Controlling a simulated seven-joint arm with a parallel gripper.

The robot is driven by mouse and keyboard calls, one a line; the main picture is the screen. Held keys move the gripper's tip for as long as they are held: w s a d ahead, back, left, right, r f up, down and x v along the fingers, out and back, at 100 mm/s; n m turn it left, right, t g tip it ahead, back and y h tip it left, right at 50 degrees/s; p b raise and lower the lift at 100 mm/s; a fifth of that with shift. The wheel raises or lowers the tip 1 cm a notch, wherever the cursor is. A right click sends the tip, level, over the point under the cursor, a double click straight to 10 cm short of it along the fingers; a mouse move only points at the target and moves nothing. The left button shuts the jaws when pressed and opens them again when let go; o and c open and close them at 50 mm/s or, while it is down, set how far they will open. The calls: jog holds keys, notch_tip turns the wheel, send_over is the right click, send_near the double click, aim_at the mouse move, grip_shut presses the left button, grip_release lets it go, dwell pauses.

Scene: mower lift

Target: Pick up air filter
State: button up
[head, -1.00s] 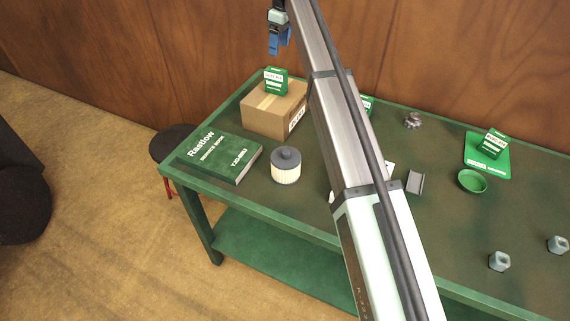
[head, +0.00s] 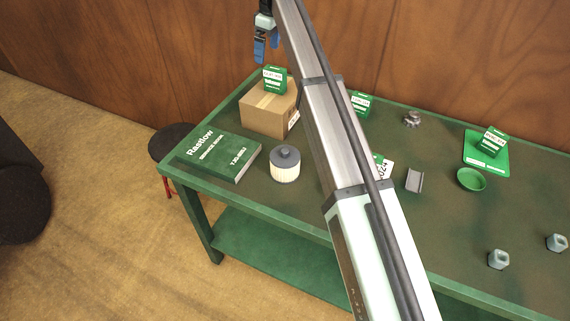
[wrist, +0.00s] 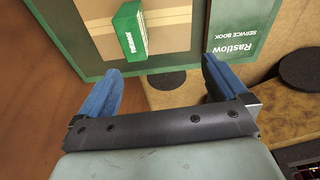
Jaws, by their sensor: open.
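The air filter (head: 285,167) is a cream pleated cylinder with a dark grey cap and a short knob on top. It stands upright on the green table, right of the green service book (head: 212,156) and in front of the cardboard box. My gripper (head: 266,50) is up above the table's back left, higher than the box and away from the filter. Its blue fingers (wrist: 158,90) are spread apart in the wrist view with nothing between them. The filter does not show in the wrist view.
A cardboard box (head: 263,119) carries a small green box (head: 275,80); both also show in the wrist view. My arm crosses the table's middle and hides part of it. A green dish (head: 471,179), a grey bracket (head: 414,180) and small green boxes lie to the right. A dark stool (head: 172,143) stands left.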

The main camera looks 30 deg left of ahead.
jog(key=s+d+f+m, duration=0.1)
jog(key=s+d+f, duration=0.15)
jog(key=s, duration=0.35)
jog(key=s+d+f, duration=0.2)
jog(key=s+d, duration=0.2)
jog(key=s, duration=0.1)
jog(key=m+h, duration=0.2)
jog(key=m, duration=2.6)
send_over(285, 150)
notch_tip(285, 150, down, 3)
jog(key=shift+f, duration=7)
jog(key=c, duration=0.7)
